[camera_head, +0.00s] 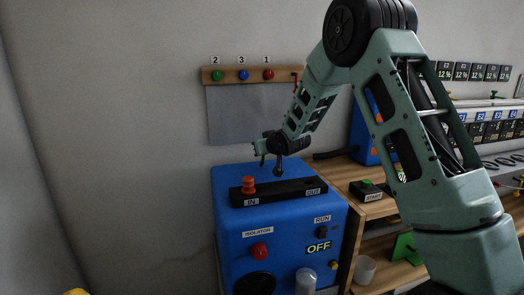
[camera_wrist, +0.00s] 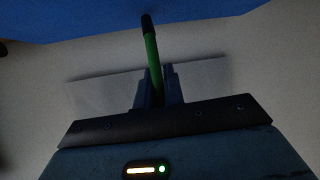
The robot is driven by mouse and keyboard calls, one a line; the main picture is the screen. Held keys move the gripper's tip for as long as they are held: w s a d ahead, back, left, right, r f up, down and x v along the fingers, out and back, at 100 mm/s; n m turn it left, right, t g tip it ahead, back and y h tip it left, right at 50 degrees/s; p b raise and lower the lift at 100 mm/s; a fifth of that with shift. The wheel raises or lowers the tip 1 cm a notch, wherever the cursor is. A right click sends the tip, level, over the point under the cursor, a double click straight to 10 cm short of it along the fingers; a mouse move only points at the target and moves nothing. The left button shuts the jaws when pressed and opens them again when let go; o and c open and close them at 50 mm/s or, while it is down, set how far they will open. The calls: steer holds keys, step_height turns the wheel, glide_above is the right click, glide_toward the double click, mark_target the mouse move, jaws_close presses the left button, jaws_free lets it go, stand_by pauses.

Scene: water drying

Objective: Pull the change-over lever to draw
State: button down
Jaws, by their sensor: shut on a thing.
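My gripper (camera_head: 259,150) is in front of the grey sheet, above the back of the blue machine (camera_head: 228,205). In the wrist view its fingers (camera_wrist: 159,88) are shut on a green rod (camera_wrist: 152,55) with a black end. The rod sticks out past the fingertips toward a blue surface (camera_wrist: 80,22). I cannot tell whether this rod is the change-over lever, and no label naming that lever is readable. A black bar (camera_head: 330,154) juts left from a second blue housing (camera_head: 362,135), partly hidden by my arm.
A red knob (camera_head: 249,186) stands at the IN end of a black slot plate (camera_head: 283,192). The front has ISOLATOR, RUN and OFF labels. A wooden board (camera_head: 222,76) with coloured knobs is on the wall. A START box (camera_head: 368,190) sits on the wooden bench (camera_head: 345,176).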

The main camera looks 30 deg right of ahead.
steer(key=shift+w+r, duration=0.1)
steer(key=shift+r, duration=0.15)
steer(key=c, duration=1.6)
jaws_free()
steer(key=shift+o, duration=0.5)
steer(key=shift+f, duration=0.1)
steer(key=v, duration=1.7)
steer(key=shift+s, duration=0.3)
